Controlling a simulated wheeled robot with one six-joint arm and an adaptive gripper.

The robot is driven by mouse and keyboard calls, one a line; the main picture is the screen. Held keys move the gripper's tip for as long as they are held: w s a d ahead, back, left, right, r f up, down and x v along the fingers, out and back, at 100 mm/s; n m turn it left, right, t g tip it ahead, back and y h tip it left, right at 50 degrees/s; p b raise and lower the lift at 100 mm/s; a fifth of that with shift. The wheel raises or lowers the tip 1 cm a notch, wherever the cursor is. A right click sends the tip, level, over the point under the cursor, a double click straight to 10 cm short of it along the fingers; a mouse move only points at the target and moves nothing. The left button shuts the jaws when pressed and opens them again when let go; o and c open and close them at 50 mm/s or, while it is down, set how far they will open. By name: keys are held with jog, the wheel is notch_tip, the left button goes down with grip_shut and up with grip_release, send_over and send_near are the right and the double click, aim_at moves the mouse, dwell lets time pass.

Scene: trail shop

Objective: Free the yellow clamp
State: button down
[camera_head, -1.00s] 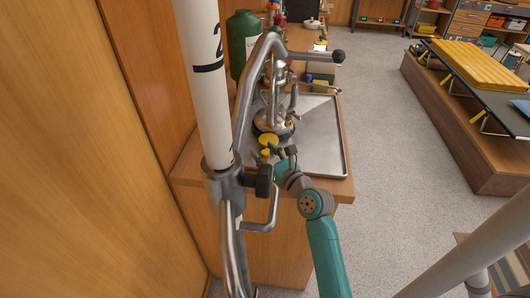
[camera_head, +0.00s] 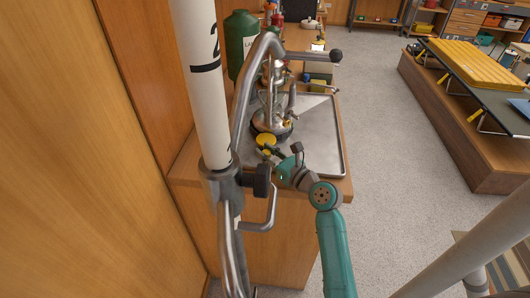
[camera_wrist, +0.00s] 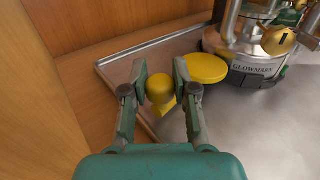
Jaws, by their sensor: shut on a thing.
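A yellow piece with a rounded knob (camera_wrist: 159,87), which looks like the yellow clamp, sits between the fingertips of my gripper (camera_wrist: 163,78) in the wrist view. My gripper is shut on it, near the left edge of the metal tray (camera_wrist: 130,57). A flat yellow disc (camera_wrist: 206,68) lies just beyond the right finger; it also shows in the head view (camera_head: 266,140). I cannot tell whether disc and knob are joined. In the head view my gripper (camera_head: 268,151) hides most of the held piece.
The tray (camera_head: 322,150) lies on a wooden counter (camera_head: 185,166), with bare tray to the right of the lantern. A wooden wall (camera_wrist: 75,25) rises close on the left. A green bottle (camera_head: 241,45) stands behind.

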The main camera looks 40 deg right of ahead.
jog(key=c, duration=0.9)
grip_release()
jog(key=shift+s, duration=0.1)
jog(key=s, duration=1.1)
jog(key=shift+s+a, duration=0.15)
jog(key=shift+s, duration=0.25)
